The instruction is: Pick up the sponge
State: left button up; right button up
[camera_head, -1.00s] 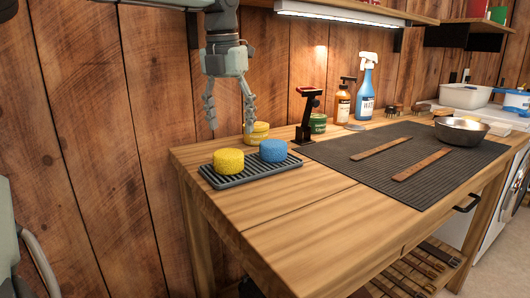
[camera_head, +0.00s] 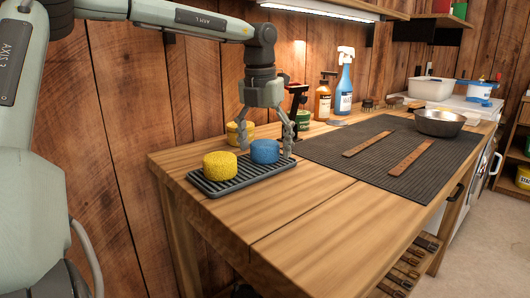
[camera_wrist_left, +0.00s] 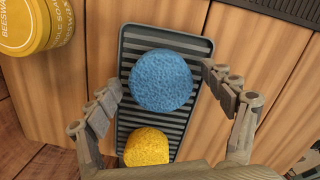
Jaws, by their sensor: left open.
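A round blue sponge (camera_head: 265,151) and a round yellow sponge (camera_head: 220,165) sit on a dark ribbed tray (camera_head: 243,182) near the left end of the wooden bench. My left gripper (camera_head: 266,149) is open and lowered over the blue sponge, with one finger on each side of it. In the left wrist view the blue sponge (camera_wrist_left: 161,80) lies between the spread fingers, with visible gaps to both. The yellow sponge (camera_wrist_left: 147,146) is below it there, partly hidden by my gripper body. My right gripper is not in view.
A yellow tin (camera_head: 239,133) stands just behind the tray. A black stand (camera_head: 297,101), a green tin (camera_head: 303,119), a brown bottle (camera_head: 323,102) and a blue spray bottle (camera_head: 344,85) stand further back. A dark mat (camera_head: 385,154) with two leather straps and a metal bowl (camera_head: 439,123) lies right.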

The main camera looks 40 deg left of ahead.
pick_arm(q)
jog(key=c, duration=0.9)
jog(key=shift+c, duration=0.2)
jog(key=shift+r, duration=0.2)
